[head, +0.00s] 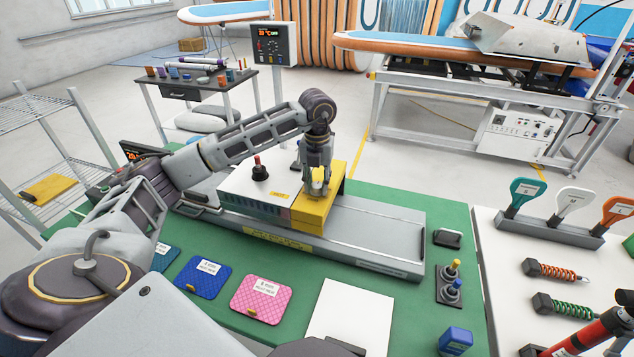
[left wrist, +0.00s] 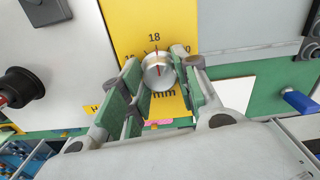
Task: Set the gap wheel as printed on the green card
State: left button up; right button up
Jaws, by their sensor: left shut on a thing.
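The gap wheel is a silver round knob (left wrist: 158,74) on a yellow panel (left wrist: 120,20) marked "18" above it and "mm" below; other numbers are partly hidden. A red mark on the wheel lies roughly in line with the 18. My left gripper (head: 318,190) is shut on the wheel, one finger on each side, as the left wrist view (left wrist: 160,88) shows. The yellow block (head: 312,216) stands on the grey rail machine. A teal-green card (head: 164,257) lies on the green mat, partly behind my arm; its print is unreadable. My right gripper is not in view.
A blue card (head: 203,280) and a pink card (head: 261,300) lie beside the green one. A white sheet (head: 350,318), a switch box (head: 450,290) and a blue block (head: 455,340) are on the mat.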

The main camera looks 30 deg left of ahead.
aim_at(317, 184)
pick_arm(q)
jog(key=o, duration=1)
jog(key=shift+r, duration=5.95)
jog(key=shift+a, duration=0.1)
